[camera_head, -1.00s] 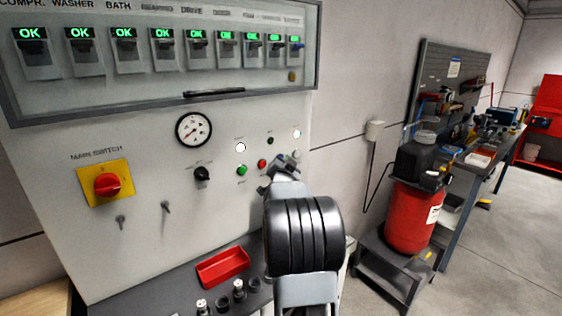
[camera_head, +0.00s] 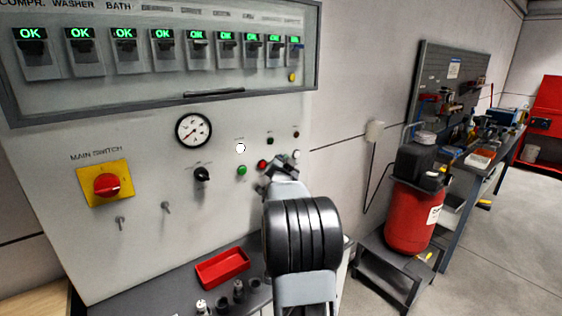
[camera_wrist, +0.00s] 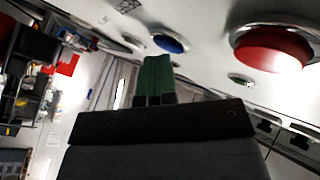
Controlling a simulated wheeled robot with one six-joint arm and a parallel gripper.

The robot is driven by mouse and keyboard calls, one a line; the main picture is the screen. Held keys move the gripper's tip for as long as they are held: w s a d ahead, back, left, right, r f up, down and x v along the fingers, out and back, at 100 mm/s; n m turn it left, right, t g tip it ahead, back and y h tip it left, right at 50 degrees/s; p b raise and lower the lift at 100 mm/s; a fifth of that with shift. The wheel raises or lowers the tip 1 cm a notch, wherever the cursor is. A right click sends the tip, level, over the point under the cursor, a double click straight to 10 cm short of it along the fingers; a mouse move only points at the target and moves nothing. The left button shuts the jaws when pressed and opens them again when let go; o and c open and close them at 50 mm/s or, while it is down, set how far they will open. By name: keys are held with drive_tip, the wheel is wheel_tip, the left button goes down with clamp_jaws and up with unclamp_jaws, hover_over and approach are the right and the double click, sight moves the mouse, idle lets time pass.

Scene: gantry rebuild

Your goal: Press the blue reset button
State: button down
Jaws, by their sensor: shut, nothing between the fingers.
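The blue button (camera_wrist: 167,43) is a round button in a pale ring on the panel, seen in the wrist view just above my fingertips. My gripper (camera_wrist: 157,60) is shut and empty, its green fingers pointing at the panel close to the blue button. I cannot tell whether the tips touch it. In the head view my gripper (camera_head: 274,168) is at the panel's lower right, beside the red button, and hides the blue button.
A larger red button (camera_wrist: 271,48) lies right of the blue one in the wrist view. The panel also carries a green button (camera_head: 242,170), a black knob (camera_head: 202,174) and the main switch (camera_head: 107,184). A red tray (camera_head: 222,268) sits on the ledge below.

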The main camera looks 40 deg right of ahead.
drive_tip(key=shift+s+f, duration=0.1)
idle(0.4)
drive_tip(key=shift+s+a+b, duration=0.1)
drive_tip(key=shift+s+b, duration=0.55)
drive_tip(key=shift+b, duration=0.2)
drive_tip(key=shift+s+a+b, duration=0.15)
drive_tip(key=shift+s+b, duration=0.9)
drive_tip(key=shift+s, duration=0.2)
drive_tip(key=shift+s+a+b, duration=0.15)
drive_tip(key=shift+s+b, duration=0.9)
drive_tip(key=shift+s, duration=0.2)
drive_tip(key=shift+w+a, duration=0.1)
